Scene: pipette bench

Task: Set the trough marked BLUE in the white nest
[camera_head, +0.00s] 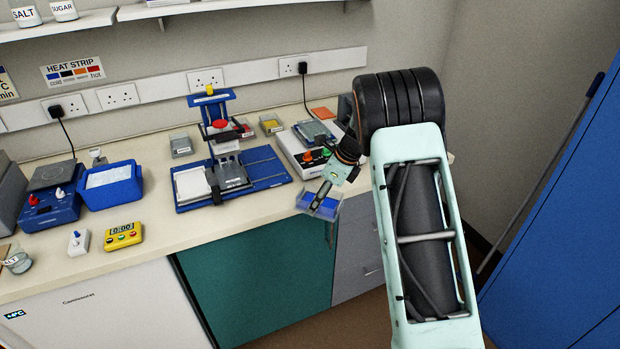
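A small clear trough with blue contents (326,208) is at my gripper (318,196), in front of the bench's front edge. My gripper points down and left and appears shut on this trough; the fingertips are small and partly hidden. I cannot read a marking on the trough. A white, flat nest (190,184) lies on the left part of the blue deck (262,182), left of a dark grey block (232,174). The nest looks empty. My gripper and the trough are to the right of the nest, apart from it.
A blue stand with a red knob (219,124) rises behind the deck. Several small troughs, one yellow (270,125) and one grey (181,145), stand at the back. A white device with coloured knobs (300,154) is right of the deck. A blue tub (111,187) and yellow timer (123,236) stand left.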

